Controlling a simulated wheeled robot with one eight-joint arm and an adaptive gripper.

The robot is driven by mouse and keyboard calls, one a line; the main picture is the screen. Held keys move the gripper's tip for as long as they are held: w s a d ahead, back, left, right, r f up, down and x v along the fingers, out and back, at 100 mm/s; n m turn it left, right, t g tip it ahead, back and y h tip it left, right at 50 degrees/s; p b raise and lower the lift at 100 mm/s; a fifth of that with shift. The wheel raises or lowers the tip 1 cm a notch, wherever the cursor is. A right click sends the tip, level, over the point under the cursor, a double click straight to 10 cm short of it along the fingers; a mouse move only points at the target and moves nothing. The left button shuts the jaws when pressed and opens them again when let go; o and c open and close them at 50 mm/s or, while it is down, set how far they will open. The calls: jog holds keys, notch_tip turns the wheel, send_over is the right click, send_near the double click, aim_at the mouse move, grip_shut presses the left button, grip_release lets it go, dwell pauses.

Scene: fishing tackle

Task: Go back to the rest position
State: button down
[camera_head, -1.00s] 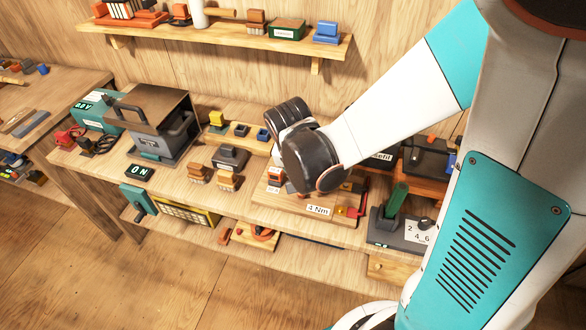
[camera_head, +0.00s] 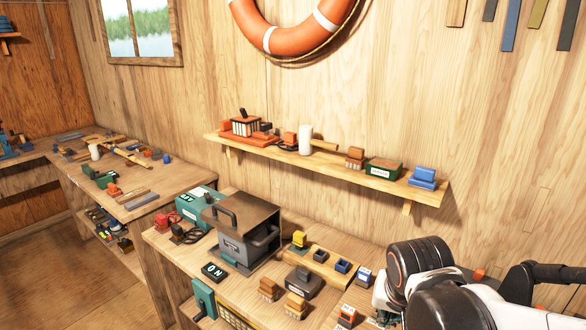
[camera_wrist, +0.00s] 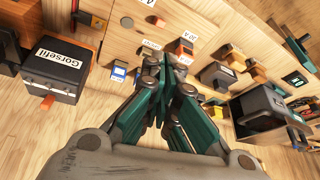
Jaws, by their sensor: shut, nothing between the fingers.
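My gripper (camera_wrist: 160,62) is shut and empty in the wrist view, its dark green fingers meeting above the workbench. In the head view my arm's dark, rounded wrist is at the lower right, over the right part of the bench (camera_head: 228,291). Only a little of the gripper shows there, below the wrist joint, and its fingertips are hidden.
A grey machine with a raised handle (camera_head: 236,245) stands on the bench beside a teal box (camera_head: 196,207). Several small blocks lie nearer my wrist. A wall shelf (camera_head: 400,184) with blocks is above. The wrist view shows a black box labelled "Gorsefil" (camera_wrist: 55,73) at the left.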

jog(key=s+r+n+t+y, duration=0.1)
jog(key=s+r+n+t, duration=0.1)
jog(key=s+r+n, duration=0.2)
jog(key=shift+s+d+r+t, duration=0.25)
jog(key=shift+s+r+t, duration=0.15)
jog(key=shift+s+r, duration=1.3)
